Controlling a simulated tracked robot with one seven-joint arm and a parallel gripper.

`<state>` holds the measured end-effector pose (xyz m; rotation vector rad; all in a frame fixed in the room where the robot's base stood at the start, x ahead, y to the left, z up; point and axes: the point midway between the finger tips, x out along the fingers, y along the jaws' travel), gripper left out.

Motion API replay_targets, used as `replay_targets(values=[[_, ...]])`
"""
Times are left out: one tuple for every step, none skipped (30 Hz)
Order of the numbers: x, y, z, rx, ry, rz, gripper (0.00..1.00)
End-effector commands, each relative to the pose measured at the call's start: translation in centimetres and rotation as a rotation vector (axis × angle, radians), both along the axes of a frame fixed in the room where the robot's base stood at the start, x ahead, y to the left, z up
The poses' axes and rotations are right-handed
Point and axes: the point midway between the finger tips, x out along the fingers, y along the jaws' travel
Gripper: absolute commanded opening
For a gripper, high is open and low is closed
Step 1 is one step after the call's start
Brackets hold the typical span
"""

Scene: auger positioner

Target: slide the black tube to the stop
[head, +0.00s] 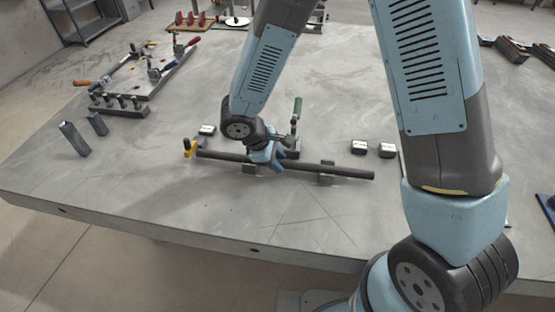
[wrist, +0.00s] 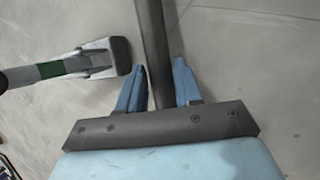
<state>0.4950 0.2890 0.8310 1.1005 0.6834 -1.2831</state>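The black tube (head: 220,155) lies across grey support blocks (head: 327,176) on the table, with its right end reaching past the right block. At its left end stands a small yellow-and-dark piece (head: 190,149), which looks like the stop; I cannot tell whether the tube touches it. My gripper (head: 268,157) is over the tube, left of its middle. In the wrist view the tube (wrist: 151,35) runs between my two blue fingers (wrist: 159,66). They stand on either side of it with what look like narrow gaps. The part under the palm is hidden.
A green-handled clamp (head: 296,112) stands just behind the tube, and its head (wrist: 100,58) is close to my left finger in the wrist view. Small metal blocks (head: 359,147) lie behind the tube. Two grey posts (head: 74,138) stand at left. The table front is clear.

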Motion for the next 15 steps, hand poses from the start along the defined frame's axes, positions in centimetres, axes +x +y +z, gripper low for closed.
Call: replay_targets(values=[[0.01, 0.00, 0.01, 0.000, 0.000, 0.000, 0.29], [0.01, 0.00, 0.01, 0.000, 0.000, 0.000, 0.26], [0.01, 0.00, 0.01, 0.000, 0.000, 0.000, 0.23], [0.01, 0.00, 0.01, 0.000, 0.000, 0.000, 0.20], [0.02, -0.01, 0.02, 0.000, 0.000, 0.000, 0.17], [0.02, -0.01, 0.01, 0.000, 0.000, -0.001, 0.13], [0.03, -0.01, 0.02, 0.000, 0.000, -0.001, 0.10], [0.03, -0.01, 0.01, 0.000, 0.000, -0.001, 0.07], [0.04, -0.01, 0.01, 0.000, 0.000, -0.001, 0.03], [0.03, -0.01, 0.02, 0.000, 0.000, -0.001, 0.01], [0.04, -0.02, 0.02, 0.000, 0.000, -0.001, 0.00], [0.05, -0.05, 0.02, 0.000, 0.000, -0.001, 0.00], [0.07, -0.10, 0.03, 0.000, -0.001, -0.002, 0.00], [0.08, -0.11, 0.02, 0.000, -0.001, -0.002, 0.00], [0.08, -0.13, 0.02, 0.000, -0.001, -0.002, 0.00]])
